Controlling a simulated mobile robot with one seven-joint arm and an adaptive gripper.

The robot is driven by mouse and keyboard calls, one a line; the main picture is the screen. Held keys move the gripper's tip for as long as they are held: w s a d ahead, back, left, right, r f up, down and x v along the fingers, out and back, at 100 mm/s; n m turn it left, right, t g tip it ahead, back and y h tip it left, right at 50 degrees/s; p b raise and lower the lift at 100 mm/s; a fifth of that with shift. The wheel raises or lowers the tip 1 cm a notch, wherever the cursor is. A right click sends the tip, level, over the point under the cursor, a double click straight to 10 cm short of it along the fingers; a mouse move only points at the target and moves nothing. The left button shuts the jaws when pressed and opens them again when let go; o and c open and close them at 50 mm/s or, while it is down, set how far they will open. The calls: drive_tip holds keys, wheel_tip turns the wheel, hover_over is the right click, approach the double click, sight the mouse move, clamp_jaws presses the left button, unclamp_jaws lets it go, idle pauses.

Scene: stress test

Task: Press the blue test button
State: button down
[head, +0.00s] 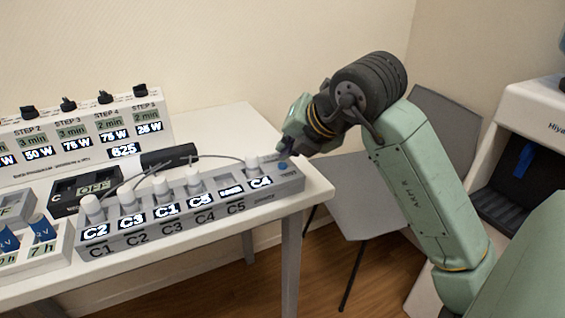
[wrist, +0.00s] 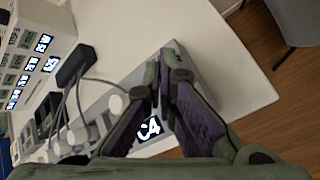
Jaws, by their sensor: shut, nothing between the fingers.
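The blue test button (head: 283,166) is a small round blue spot at the right end of the top of a grey connector box (head: 291,185). My gripper (head: 284,149) is just above and behind the button in the head view, with its fingers shut and empty. I cannot tell whether the fingertips touch anything. In the wrist view the fingertips of my gripper (wrist: 164,62) meet over the right part of the box, near the lit C4 display (wrist: 150,129). The button is not visible in the wrist view, and the fingers may hide it.
A control panel (head: 120,112) with knobs and a black cable adapter (head: 169,157) are further left. The white table top (head: 222,125) is clear behind the box. A grey chair (head: 350,190) stands right.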

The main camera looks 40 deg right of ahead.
sight(286, 164)
wheel_tip(286, 164, up, 6)
drive_tip(key=p, duration=0.3)
idle(0.3)
